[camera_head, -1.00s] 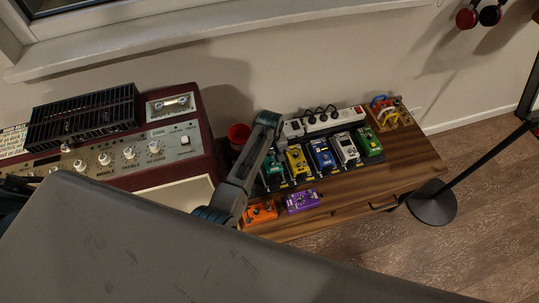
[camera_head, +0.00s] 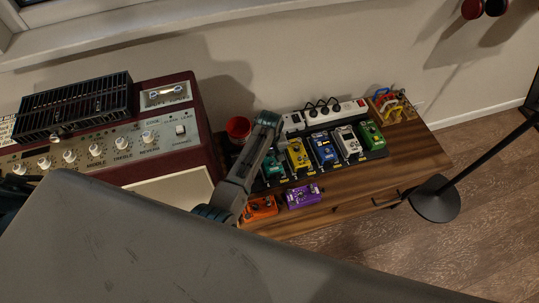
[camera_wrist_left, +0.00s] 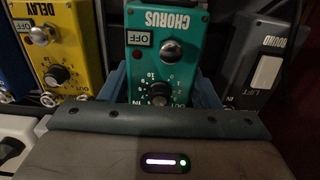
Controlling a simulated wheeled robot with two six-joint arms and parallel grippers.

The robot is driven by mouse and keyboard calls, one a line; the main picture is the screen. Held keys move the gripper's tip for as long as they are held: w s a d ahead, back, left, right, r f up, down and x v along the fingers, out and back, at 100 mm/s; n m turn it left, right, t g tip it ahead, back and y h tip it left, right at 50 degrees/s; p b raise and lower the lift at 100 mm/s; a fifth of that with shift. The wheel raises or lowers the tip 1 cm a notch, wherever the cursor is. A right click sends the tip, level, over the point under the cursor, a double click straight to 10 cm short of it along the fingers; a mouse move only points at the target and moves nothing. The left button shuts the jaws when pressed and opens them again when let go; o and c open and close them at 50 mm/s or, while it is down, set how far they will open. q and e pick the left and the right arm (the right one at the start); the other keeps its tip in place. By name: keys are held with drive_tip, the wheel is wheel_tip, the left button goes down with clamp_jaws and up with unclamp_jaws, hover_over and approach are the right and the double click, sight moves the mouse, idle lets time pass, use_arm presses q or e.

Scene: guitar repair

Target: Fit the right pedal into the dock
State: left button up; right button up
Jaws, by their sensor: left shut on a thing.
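A teal CHORUS pedal (camera_wrist_left: 160,55) stands between the two blue fingers of my left gripper (camera_wrist_left: 162,90), which is shut on it. In the head view the teal pedal (camera_head: 272,168) shows beside my arm, at the left end of the row on the black pedalboard (camera_head: 375,155); the gripper itself is hidden there. I cannot tell whether the pedal is seated or slightly raised. A yellow DELAY pedal (camera_wrist_left: 55,45) stands left of it in the wrist view, and a dark grey pedal (camera_wrist_left: 262,60) right of it. An orange pedal (camera_head: 262,207) and a purple pedal (camera_head: 303,196) lie in front of the board.
Blue (camera_head: 323,148), white (camera_head: 346,142) and green (camera_head: 370,135) pedals stand farther right. A power strip (camera_head: 335,115) runs behind them. A red cup (camera_head: 239,129) and the amplifier (camera_head: 120,140) are at the left. The wooden top (camera_head: 425,155) is clear at the right.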

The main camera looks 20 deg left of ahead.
use_arm(q)
drive_tip(key=shift+r+p, duration=0.1)
drive_tip(key=shift+p, duration=0.25)
idle(0.7)
drive_tip(key=shift+p, duration=0.35)
idle(0.5)
drive_tip(key=shift+f, duration=0.25)
drive_tip(key=shift+f+b, duration=0.4)
idle(0.3)
